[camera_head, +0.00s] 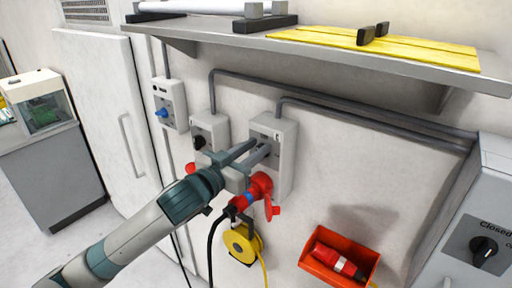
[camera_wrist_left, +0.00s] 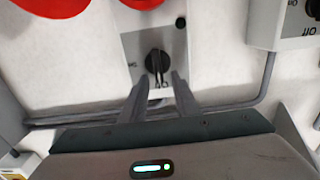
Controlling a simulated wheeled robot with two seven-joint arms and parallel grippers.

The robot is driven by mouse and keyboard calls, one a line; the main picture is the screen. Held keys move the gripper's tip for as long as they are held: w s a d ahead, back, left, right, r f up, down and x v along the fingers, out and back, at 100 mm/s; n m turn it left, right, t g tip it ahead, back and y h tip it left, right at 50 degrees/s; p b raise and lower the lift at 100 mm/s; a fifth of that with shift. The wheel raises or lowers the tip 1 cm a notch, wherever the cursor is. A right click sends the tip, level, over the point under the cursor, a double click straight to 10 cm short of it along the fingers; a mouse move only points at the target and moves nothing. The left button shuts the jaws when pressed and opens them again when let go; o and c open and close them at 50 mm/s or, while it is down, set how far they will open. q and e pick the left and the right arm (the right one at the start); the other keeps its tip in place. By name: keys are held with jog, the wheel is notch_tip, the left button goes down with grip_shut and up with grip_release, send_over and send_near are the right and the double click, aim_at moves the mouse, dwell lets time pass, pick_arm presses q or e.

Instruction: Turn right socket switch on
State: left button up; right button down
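The right socket box (camera_head: 284,132) is a light grey wall unit with a red plug (camera_head: 259,187) at its lower end. Contact cannot be told. My right gripper is not in view.
Two more socket boxes stand to the left, one with a black knob (camera_head: 199,142), one with a blue knob (camera_head: 162,112). A shelf (camera_head: 330,52) overhangs above. A yellow reel (camera_head: 241,245) and a red bin (camera_head: 308,266) are below. A grey box (camera_head: 496,210) stands at right.

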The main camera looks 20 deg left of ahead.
pick_arm(q)
grip_shut()
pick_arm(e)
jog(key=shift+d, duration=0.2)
